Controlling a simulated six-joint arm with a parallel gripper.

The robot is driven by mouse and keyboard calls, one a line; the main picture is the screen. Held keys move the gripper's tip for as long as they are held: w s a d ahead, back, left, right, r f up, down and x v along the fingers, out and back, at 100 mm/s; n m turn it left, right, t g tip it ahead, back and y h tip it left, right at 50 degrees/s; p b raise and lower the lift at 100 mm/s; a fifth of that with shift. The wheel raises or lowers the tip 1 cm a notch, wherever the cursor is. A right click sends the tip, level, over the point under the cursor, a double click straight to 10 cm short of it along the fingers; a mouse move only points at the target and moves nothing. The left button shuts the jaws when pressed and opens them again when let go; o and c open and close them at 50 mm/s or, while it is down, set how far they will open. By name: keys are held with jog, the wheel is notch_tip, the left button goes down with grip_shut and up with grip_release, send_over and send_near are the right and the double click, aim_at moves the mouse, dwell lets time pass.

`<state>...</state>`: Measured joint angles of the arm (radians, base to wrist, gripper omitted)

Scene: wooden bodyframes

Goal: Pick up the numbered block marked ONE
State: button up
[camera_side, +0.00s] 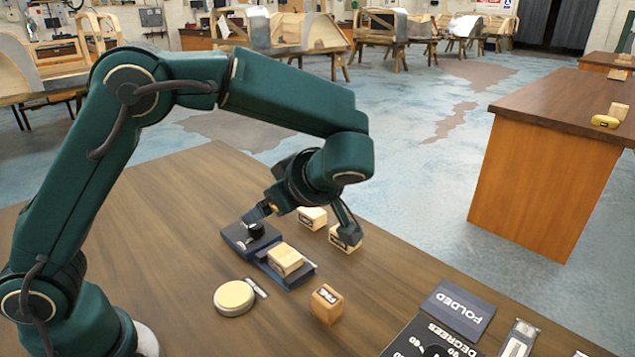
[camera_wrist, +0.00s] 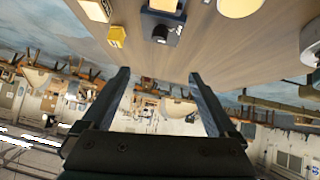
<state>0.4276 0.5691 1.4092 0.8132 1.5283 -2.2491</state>
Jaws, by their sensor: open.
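Small pale wooden blocks with dark markings stand on the brown table. One block (camera_side: 326,304) is at the front, one block (camera_side: 285,260) rests on a dark tray (camera_side: 300,278), and two blocks (camera_side: 311,218) (camera_side: 345,239) are by my gripper. The markings are too small to read surely, so I cannot tell which is ONE. My gripper (camera_side: 300,228) is open with nothing between its fingers. In the side view its right finger overlaps the rear right block; contact is unclear.
A dark base with a black knob (camera_side: 256,230) adjoins the tray. A round pale-topped tin (camera_side: 234,297) lies left of the front block. A dark box marked FOLDED (camera_side: 459,308) and a DEGREES panel (camera_side: 432,340) are at the right front. The table's left side is bare.

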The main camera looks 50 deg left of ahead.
jog(key=m+y, duration=0.1)
jog(key=y, duration=0.1)
send_over(290, 260)
jog(key=d, duration=0.2)
jog(key=shift+t, duration=0.4)
notch_tip(290, 260, down, 6)
jog(key=shift+w+d+f, duration=0.1)
jog(key=shift+w+d, duration=0.05)
jog(key=shift+m+y, duration=0.3)
jog(key=shift+m, duration=0.6)
jog(key=f, duration=0.1)
jog(key=d+f, duration=0.1)
jog(key=f, duration=0.1)
jog(key=s+f, duration=0.1)
jog(key=shift+s+d+f, duration=0.1)
jog(key=shift+d+f, duration=0.15)
jog(key=shift+x, duration=2.35)
grip_shut()
